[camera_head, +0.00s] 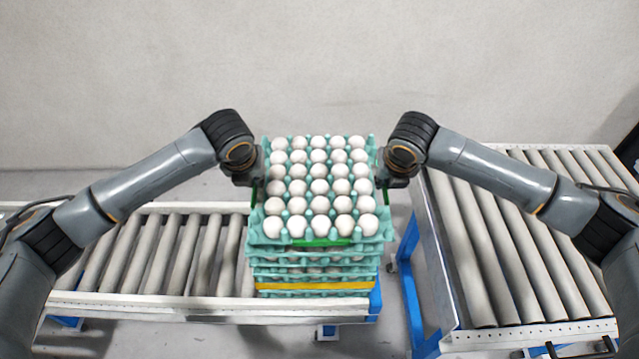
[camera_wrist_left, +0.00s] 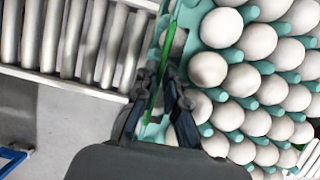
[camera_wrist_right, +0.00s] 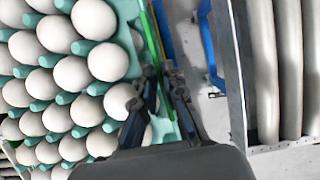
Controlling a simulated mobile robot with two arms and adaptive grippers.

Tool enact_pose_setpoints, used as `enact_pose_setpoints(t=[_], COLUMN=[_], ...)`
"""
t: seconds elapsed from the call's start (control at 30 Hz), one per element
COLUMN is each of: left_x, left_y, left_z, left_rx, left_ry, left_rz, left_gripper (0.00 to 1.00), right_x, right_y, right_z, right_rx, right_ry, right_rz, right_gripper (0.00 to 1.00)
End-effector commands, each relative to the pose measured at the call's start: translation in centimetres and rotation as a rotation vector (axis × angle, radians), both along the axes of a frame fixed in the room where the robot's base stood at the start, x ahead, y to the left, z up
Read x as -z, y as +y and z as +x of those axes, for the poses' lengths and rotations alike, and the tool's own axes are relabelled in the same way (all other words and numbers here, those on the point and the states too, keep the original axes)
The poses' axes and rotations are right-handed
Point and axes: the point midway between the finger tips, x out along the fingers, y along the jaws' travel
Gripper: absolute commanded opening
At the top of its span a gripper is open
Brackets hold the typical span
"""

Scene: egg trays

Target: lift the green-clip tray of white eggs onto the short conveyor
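The green-clip tray (camera_head: 257,222) is a teal tray full of white eggs on top of a stack of similar trays. Its green clip (camera_head: 322,242) shows at the front edge, with green strips along both sides. My left gripper (camera_head: 257,178) is at the tray's left side; its fingers look closed about the green strip (camera_wrist_left: 174,45) in the left wrist view. My right gripper (camera_head: 386,172) is at the right side, its fingers close about the green strip (camera_wrist_right: 152,42) in the right wrist view. I cannot tell any gap beneath the tray.
The stack, with a yellow-clip tray (camera_head: 320,287) low down, stands at the right end of the left roller conveyor (camera_head: 185,250). The short conveyor (camera_head: 500,240) at the right has bare rollers. A floor gap with blue legs (camera_head: 410,290) lies between them.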

Motion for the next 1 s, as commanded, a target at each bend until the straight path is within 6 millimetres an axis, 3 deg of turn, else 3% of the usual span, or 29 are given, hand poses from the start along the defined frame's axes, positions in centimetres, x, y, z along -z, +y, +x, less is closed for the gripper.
enact_pose_setpoints(t=[0.4, 0.47, 1.0], left_x=[0.72, 0.71, 0.26], left_y=[0.02, 0.02, -0.04], left_z=[0.28, 0.28, 0.44], left_rx=[0.001, 0.001, 0.001], left_ry=[0.0, 0.0, -0.007], left_rz=[0.0, 0.0, -0.003], left_gripper=[0.1, 0.0, 0.0], right_x=[0.75, 0.74, 0.28], right_y=[-0.01, -0.01, 0.05], right_z=[0.27, 0.27, 0.45], right_rx=[0.0, 0.0, 0.0], right_ry=[0.0, 0.0, -0.007], right_rz=[0.0, 0.0, 0.002], right_gripper=[0.1, 0.0, 0.0])
